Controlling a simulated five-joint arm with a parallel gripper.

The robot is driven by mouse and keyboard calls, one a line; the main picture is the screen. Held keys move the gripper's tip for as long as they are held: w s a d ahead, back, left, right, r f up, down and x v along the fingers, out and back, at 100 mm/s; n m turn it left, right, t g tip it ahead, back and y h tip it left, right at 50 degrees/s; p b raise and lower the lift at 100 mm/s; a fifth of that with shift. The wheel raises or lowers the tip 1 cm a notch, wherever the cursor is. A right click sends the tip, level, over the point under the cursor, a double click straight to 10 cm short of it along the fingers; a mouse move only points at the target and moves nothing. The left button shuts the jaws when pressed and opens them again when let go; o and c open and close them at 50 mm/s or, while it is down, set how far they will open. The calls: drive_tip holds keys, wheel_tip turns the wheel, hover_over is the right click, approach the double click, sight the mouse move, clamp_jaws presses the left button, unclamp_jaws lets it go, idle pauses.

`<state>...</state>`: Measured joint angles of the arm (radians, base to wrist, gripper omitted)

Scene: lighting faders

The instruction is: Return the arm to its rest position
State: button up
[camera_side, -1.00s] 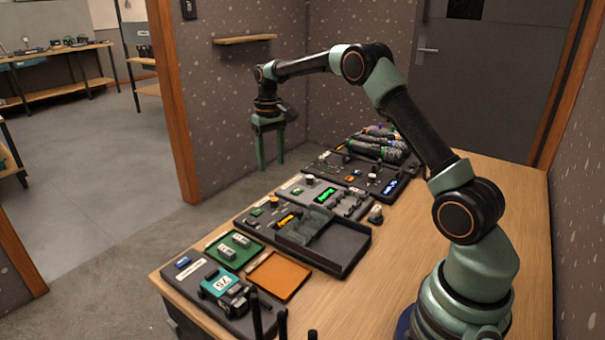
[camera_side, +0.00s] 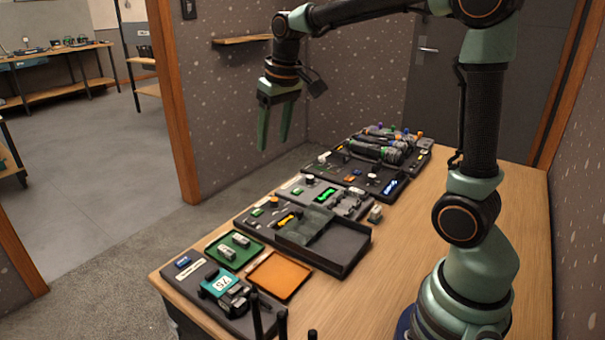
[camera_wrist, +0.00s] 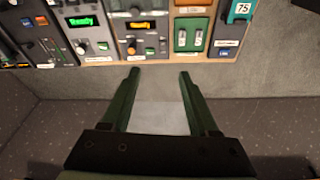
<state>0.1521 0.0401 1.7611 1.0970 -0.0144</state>
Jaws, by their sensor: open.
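My gripper (camera_side: 274,145) hangs in the air past the left edge of the table, in front of the speckled wall. Its two green fingers point down, apart and empty; in the wrist view my gripper (camera_wrist: 158,72) also shows open with only floor between the fingers. My arm is raised, with its upper links near the top of the side view. The panel with a green lit display (camera_side: 326,195) stands on the table below and right of my gripper, and the display also shows at the top of the wrist view (camera_wrist: 82,21).
The wooden table (camera_side: 420,230) carries a row of panels, a dark tray (camera_side: 345,258), an orange tray (camera_side: 280,276), a green tray (camera_side: 233,251) and a teal block marked 75 (camera_side: 220,285). A wall shelf (camera_side: 240,39) is behind my gripper. The table's right side is clear.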

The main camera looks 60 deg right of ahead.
drive_tip(key=s+a+f+t, duration=0.1)
drive_tip(key=s+a, duration=0.2)
drive_tip(key=s, duration=0.3)
drive_tip(key=s+a+n+t, duration=0.1)
drive_tip(key=s+a, duration=0.2)
drive_tip(key=s, duration=0.4)
drive_tip(key=shift+s+a+f+n+t, duration=0.25)
drive_tip(key=shift+s+f+n+t, duration=0.05)
drive_tip(key=shift+f+t, duration=0.1)
